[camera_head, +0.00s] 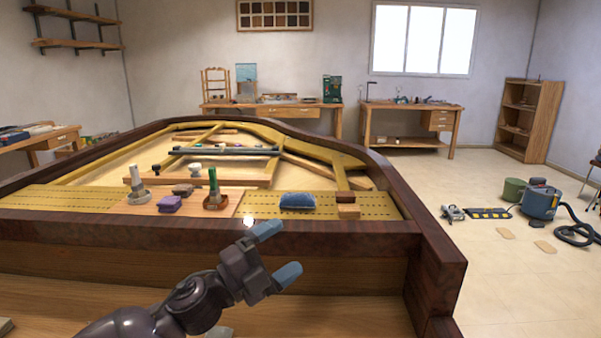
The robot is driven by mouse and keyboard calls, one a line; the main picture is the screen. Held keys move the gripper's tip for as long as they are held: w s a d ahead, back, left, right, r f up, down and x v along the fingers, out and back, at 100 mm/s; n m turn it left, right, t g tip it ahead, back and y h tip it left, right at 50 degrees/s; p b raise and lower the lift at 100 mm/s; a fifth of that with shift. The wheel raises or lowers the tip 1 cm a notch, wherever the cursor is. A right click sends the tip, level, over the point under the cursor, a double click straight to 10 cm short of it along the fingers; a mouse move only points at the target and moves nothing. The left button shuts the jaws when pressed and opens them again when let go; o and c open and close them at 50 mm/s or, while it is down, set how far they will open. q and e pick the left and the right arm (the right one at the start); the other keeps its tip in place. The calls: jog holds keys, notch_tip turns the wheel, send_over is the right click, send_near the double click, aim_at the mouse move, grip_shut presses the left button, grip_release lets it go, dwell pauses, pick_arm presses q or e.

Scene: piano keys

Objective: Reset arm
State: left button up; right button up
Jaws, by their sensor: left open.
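My left gripper (277,252) is open and empty, its blue-grey fingertips apart, in front of the piano's near wooden rim. Its dark arm comes in from the bottom left. The open piano case (180,231) fills the left and middle of the view, with a gold frame inside. A grey patch (5,326) at the bottom left corner is too cut off to identify. My right gripper does not show.
Workbenches (410,107) line the back wall. A vacuum (541,203) and tools lie on the floor at right.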

pick_arm(q)
jog(key=s+a+f+n+t+y+p, duration=0.2)
jog(key=s+a+f+n+y, duration=0.2)
jog(key=a+f+n+y, duration=0.4)
jog(key=s+a+f+n+t+y+p, duration=0.1)
jog(key=s+a+f+n+t+y, duration=0.1)
jog(key=s+a+f+n+y, duration=0.6)
jog(key=s+a+f+n+g+p, duration=0.1)
jog(key=s+a+f+n, duration=0.1)
jog(key=s, duration=0.5)
jog(key=s+a+f+n+g+y+p, duration=0.1)
jog(key=s+a+f+n+g, duration=0.1)
jog(key=s+f, duration=0.4)
jog(key=s+a+f+n+g+p, duration=0.1)
jog(key=s+a+f+n, duration=0.2)
jog(key=s, duration=0.6)
notch_tip(320, 180, down, 2)
jog(key=n, duration=0.2)
jog(key=shift+s+a+n+g+y, duration=0.25)
jog(key=shift+a+n+g+y, duration=0.05)
jog(key=shift+a+y, duration=0.1)
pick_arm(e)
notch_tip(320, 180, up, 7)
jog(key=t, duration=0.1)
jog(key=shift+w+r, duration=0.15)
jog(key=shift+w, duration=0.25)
